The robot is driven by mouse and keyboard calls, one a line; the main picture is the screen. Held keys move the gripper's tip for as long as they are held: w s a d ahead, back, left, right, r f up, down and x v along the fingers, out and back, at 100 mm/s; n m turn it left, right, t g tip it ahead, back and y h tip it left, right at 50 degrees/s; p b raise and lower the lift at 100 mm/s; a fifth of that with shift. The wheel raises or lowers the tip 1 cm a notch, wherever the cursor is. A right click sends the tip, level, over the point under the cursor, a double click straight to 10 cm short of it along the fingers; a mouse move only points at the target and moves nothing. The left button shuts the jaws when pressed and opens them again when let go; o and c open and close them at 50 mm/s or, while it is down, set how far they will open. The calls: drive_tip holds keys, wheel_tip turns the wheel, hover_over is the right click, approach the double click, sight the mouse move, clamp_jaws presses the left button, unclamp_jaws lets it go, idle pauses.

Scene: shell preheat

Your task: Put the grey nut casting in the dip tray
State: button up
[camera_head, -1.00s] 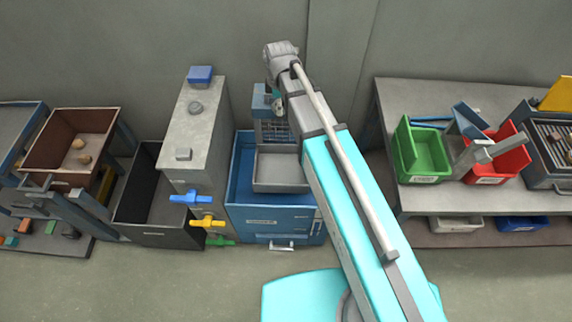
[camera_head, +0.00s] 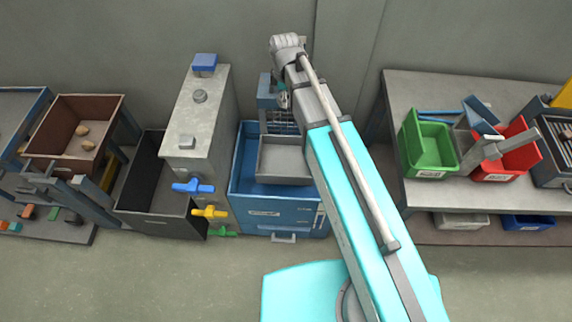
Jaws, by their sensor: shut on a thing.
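A shallow grey tray (camera_head: 283,143) sits inside the blue tank (camera_head: 246,190) left of my arm; it looks like the dip tray. Its right side is partly hidden behind my arm, and the part I see looks empty. My arm reaches from the lower right up to the back wall, with its wrist at the upper end, behind and above the tray. The jaws of my gripper do not show; they are hidden by the arm links. I cannot see the grey nut casting anywhere.
A tall grey cabinet (camera_head: 197,130) with blue, yellow and green taps stands left of the tank. Beyond it are a dark bin (camera_head: 150,222) and a brown box (camera_head: 62,143) with lumps. At right, a grey bench (camera_head: 430,92) bears green (camera_head: 431,148) and red (camera_head: 508,160) bins.

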drive_tip(key=s+f+b, duration=0.4)
drive_tip(key=f+b, duration=0.5)
drive_tip(key=s+a+f+b, duration=0.1)
drive_tip(key=s+f+b, duration=0.3)
drive_tip(key=f+b, duration=0.4)
drive_tip(key=s+f+b, duration=0.4)
drive_tip(key=f+b, duration=0.5)
drive_tip(key=f, duration=0.1)
drive_tip(key=shift+a+f+b, duration=0.25)
drive_tip(key=shift+a+b, duration=0.1)
drive_tip(key=b, duration=0.8)
hover_over(286, 163)
drive_tip(key=s, duration=0.2)
drive_tip(key=f, duration=0.8)
drive_tip(key=shift+w+a, duration=0.1)
drive_tip(key=shift+a, duration=0.1)
drive_tip(key=shift+w+d+f+b, duration=0.1)
drive_tip(key=shift+w+f+b, duration=0.4)
drive_tip(key=shift+w, duration=0.05)
drive_tip(key=shift+w+f+b, duration=0.5)
drive_tip(key=shift+f+b, duration=0.2)
drive_tip(key=shift+s+f+b, duration=0.1)
drive_tip(key=shift+f+b, duration=1.2)
drive_tip(key=shift+f, duration=0.05)
